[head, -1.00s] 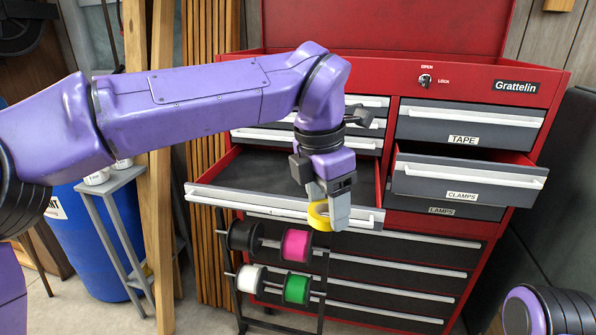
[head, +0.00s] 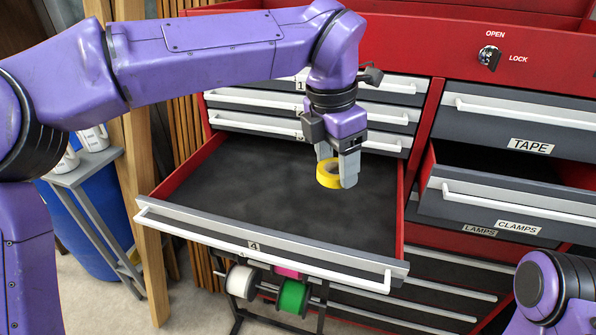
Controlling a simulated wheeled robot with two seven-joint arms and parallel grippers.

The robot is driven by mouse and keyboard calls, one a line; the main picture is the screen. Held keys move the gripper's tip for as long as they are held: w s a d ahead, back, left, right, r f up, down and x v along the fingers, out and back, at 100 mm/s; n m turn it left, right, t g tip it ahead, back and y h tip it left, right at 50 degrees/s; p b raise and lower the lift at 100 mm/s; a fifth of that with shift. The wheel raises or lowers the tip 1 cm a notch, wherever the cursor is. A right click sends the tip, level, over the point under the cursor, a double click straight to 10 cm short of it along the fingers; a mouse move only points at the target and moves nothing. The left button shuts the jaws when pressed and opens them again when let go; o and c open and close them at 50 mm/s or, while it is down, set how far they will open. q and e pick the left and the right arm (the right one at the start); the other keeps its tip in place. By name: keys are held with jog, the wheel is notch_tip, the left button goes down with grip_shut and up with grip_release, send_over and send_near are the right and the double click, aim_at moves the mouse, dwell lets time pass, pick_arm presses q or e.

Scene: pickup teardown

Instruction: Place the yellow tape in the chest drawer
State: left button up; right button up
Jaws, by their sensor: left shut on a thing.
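The yellow tape (head: 328,174) is a ring held between the fingers of my left gripper (head: 338,170), which is shut on it. In the head view, gripper and tape are over the open drawer (head: 240,185) marked 4, toward its right side. The tape seems to hang above the dark drawer floor; the exact height is hard to tell. The drawer looks empty. It belongs to the red tool chest (head: 415,150). Part of my right arm shows at the lower right, but its gripper is out of view.
Shut drawers (head: 310,121) sit above the open one. At right, the CLAMPS drawer (head: 500,205) is pulled partly out below the shut TAPE drawer (head: 520,130). A rack of spools (head: 293,297) stands below the front of the open drawer. A wooden post (head: 145,220) stands at left.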

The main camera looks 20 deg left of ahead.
pick_arm(q)
jog(key=w+a+p, duration=0.1)
jog(key=a+p, duration=0.1)
jog(key=a, duration=0.2)
jog(key=p, duration=0.1)
send_over(299, 193)
notch_tip(299, 193, down, 8)
jog(key=shift+r, duration=0.1)
jog(key=f, duration=0.3)
jog(key=shift+s+a+f+p, duration=0.1)
jog(key=shift+s+a+p, duration=0.15)
jog(key=shift+a+p, duration=0.1)
jog(key=shift+f, duration=0.3)
jog(key=shift+w+f, duration=0.1)
jog(key=shift+w, duration=0.15)
pick_arm(e)
jog(key=r, duration=0.2)
jog(key=s+r, duration=0.1)
jog(key=r, duration=0.1)
jog(key=shift+r, duration=0.15)
pick_arm(q)
jog(key=shift+s+d+f, duration=0.1)
jog(key=shift+f, duration=0.05)
